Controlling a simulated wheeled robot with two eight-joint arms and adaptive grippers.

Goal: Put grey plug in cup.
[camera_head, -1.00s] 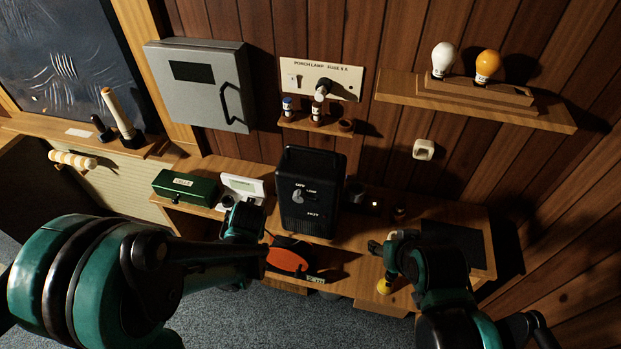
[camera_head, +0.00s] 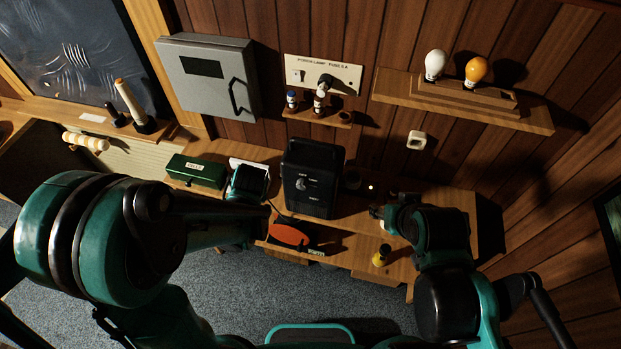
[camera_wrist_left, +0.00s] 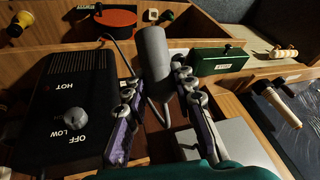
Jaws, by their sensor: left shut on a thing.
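The grey plug (camera_wrist_left: 154,52) is a plain grey cylinder in the left wrist view, with a grey cord beside it. My left gripper (camera_wrist_left: 157,92) is shut on it, one finger on each side. In the head view my left gripper (camera_head: 248,182) is over the desk, left of the black heater, and the plug cannot be made out there. A dark cup (camera_head: 352,179) stands on the desk just right of the heater. A small brown cup-like pot (camera_head: 344,117) sits on the little wall shelf. My right gripper (camera_head: 378,212) is over the desk's right part; its fingers are unclear.
The black heater (camera_head: 312,180) stands tall in mid-desk. A green box (camera_head: 195,171) is left of my left gripper. An orange disc (camera_head: 289,234) lies in a lower front compartment. A yellow object (camera_head: 381,255) is near the front edge. A grey cabinet (camera_head: 209,78) hangs above.

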